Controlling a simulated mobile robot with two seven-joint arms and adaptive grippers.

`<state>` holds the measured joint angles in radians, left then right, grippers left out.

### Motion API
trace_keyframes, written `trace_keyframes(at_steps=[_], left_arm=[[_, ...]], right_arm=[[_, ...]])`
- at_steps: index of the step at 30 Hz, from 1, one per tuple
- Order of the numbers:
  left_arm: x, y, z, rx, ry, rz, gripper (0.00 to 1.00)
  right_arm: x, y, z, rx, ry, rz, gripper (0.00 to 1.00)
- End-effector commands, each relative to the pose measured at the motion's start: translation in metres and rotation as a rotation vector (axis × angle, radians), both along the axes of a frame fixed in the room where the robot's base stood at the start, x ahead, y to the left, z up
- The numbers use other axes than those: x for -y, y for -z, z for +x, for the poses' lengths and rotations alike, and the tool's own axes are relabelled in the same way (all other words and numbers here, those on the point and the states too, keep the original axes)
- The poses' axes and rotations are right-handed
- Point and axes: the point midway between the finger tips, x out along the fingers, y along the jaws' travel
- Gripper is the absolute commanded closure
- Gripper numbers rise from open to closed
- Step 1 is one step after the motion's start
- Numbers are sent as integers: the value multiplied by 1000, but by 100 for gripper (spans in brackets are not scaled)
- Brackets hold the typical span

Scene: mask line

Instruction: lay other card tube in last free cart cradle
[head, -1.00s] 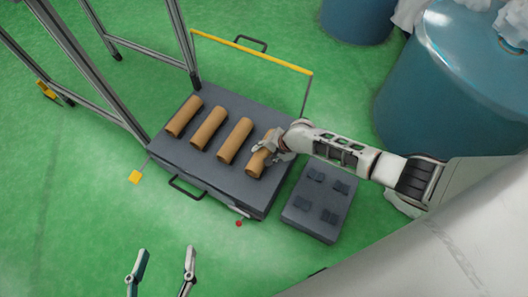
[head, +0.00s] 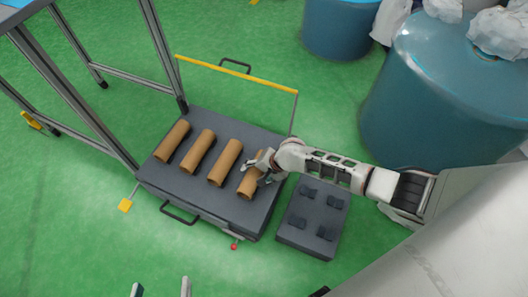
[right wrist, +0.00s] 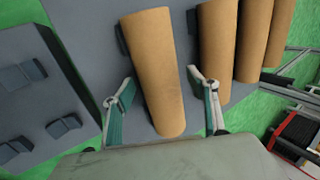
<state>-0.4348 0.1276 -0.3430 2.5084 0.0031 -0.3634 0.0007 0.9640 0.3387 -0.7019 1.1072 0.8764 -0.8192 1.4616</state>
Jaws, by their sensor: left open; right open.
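Several brown card tubes lie side by side on the dark grey cart (head: 235,222). The rightmost tube (head: 249,185) lies on the cart in line with the others, and also shows in the right wrist view (right wrist: 155,70). My right gripper (head: 263,168) is open at this tube, with its fingers (right wrist: 163,105) spread on either side and gaps showing. The other tubes on the cart are one at far left (head: 172,141), one next to it (head: 198,151) and one third along (head: 225,162). My left gripper (head: 161,290) is open at the bottom edge, only its fingertips in view.
A low grey stand (head: 296,237) with several empty dark cradle blocks is right of the cart. A yellow-topped rail (head: 235,73) and a metal frame (head: 75,105) are behind and left. Blue drums (head: 420,110) stand at back right. Green floor is clear at lower left.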

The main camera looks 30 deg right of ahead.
Motion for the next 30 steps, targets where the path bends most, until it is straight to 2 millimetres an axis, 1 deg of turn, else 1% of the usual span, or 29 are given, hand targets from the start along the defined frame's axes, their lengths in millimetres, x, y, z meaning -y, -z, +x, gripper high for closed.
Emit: trace_keyframes(at_steps=[18,24,30], left_arm=[[0,-1,0,2,2,1,41],[0,-1,0,2,2,1,41],[0,-1,0,3,2,0,41]], right_arm=[[28,-80,-33,5,0,-1,41],[33,-95,-39,4,0,-2,41],[33,-98,-40,3,1,-1,41]])
